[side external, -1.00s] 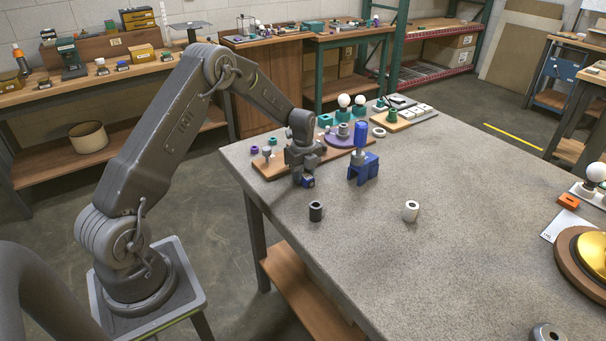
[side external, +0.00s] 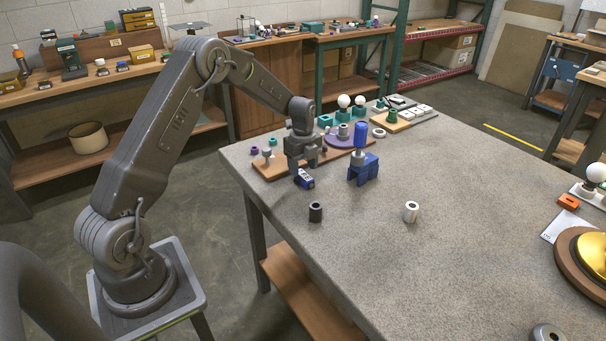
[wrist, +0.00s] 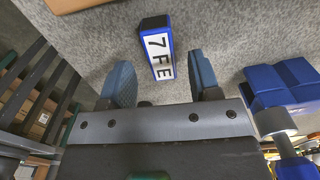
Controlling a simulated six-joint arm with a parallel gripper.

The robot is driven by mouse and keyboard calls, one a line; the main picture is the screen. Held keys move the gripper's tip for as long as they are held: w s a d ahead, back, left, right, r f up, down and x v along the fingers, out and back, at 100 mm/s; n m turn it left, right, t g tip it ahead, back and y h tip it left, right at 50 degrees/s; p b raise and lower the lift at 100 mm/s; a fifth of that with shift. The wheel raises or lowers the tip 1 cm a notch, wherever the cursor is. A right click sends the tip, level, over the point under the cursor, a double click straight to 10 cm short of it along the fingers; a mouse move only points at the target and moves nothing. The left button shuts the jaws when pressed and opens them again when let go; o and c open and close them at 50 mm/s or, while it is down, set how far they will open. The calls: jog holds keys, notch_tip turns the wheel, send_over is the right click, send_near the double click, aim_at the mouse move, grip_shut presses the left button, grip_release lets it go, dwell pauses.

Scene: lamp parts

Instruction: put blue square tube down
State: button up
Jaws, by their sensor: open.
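The blue square tube (side external: 305,179) lies on its side on the grey table, near the table's left edge. In the wrist view the tube (wrist: 157,48) shows a white label with dark characters on its upper face and a dark end. My gripper (side external: 303,168) is just above and behind it in the side view. In the wrist view the jaws (wrist: 160,85) are wide apart, with nothing between the fingertips, and the tube lies beyond them, clear of both fingers.
A blue block holder (side external: 364,170) with a blue-handled tool (side external: 361,138) upright at it stands right of my gripper. A black cylinder (side external: 316,211) and a white cylinder (side external: 411,211) stand nearer the front. A wooden board (side external: 270,168) with small parts lies behind. The table's middle is clear.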

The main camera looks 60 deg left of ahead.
aim_at(303, 174)
jog(key=s+d+r+n+t, duration=0.15)
jog(key=d+r, duration=0.25)
jog(key=r, duration=0.5)
jog(key=s+d+r+n, duration=0.3)
jog(key=r, duration=0.5)
jog(key=s+d+r+n+t, duration=0.2)
jog(key=s+d+n, duration=0.4)
jog(key=s, duration=0.5)
jog(key=s+d+r+n+t, duration=0.2)
jog(key=s+d+r+n, duration=0.2)
jog(key=s+d+n, duration=0.3)
jog(key=s+d, duration=0.2)
jog(key=s, duration=0.3)
jog(key=shift+d, duration=0.2)
jog(key=shift+s+n, duration=0.1)
jog(key=shift+n, duration=0.15)
